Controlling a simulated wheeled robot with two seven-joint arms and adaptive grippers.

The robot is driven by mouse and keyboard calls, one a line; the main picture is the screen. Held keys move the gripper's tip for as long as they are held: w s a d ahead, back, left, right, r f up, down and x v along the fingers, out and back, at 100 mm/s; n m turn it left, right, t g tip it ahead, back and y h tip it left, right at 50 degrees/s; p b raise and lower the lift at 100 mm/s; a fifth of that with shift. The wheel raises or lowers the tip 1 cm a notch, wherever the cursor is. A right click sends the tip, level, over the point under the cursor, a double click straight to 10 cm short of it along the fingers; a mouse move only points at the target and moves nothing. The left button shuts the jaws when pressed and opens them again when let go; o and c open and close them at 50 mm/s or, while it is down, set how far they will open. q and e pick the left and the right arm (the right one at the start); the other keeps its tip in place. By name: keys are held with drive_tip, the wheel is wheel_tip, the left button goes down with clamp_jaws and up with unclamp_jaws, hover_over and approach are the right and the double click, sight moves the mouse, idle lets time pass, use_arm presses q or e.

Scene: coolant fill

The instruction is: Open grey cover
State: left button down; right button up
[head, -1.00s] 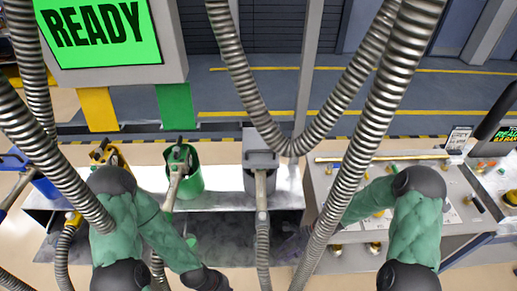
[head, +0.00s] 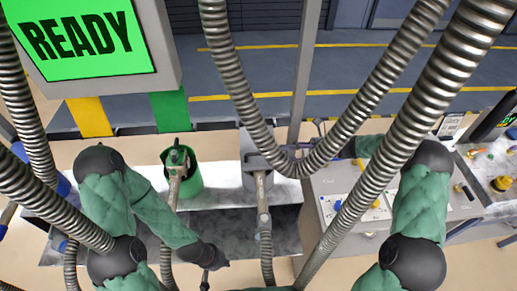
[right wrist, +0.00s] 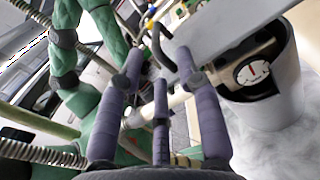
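In the right wrist view, a flat grey panel (right wrist: 235,28), which looks like the grey cover, lies beside the mouth of a grey round holder (right wrist: 282,95). A black hooked handle (right wrist: 166,42) shows near it. My right gripper (right wrist: 162,72) has its purple fingers apart, with the handle just beyond and between the fingertips; contact is unclear. In the head view the grey holder (head: 250,172) stands right of the green one. My right gripper (head: 305,147) is to its right, partly behind a hose. My left gripper (head: 206,272) is low, left of the holder; its fingers are unclear.
A green holder (head: 190,186) with a nozzle stands left of the grey one. Thick metal hoses (head: 235,75) hang across the view. A bench (head: 335,190) with small parts is at right. A green READY screen (head: 85,38) is at upper left.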

sight(259, 154)
drive_tip(key=a, duration=0.9)
drive_tip(key=shift+s+r+p, duration=0.1)
drive_tip(key=shift+s+p, duration=0.2)
drive_tip(key=shift+p, duration=0.05)
drive_tip(key=shift+w+a, duration=0.1)
drive_tip(key=shift+a, duration=0.25)
drive_tip(key=shift+c, duration=0.3)
clamp_jaws()
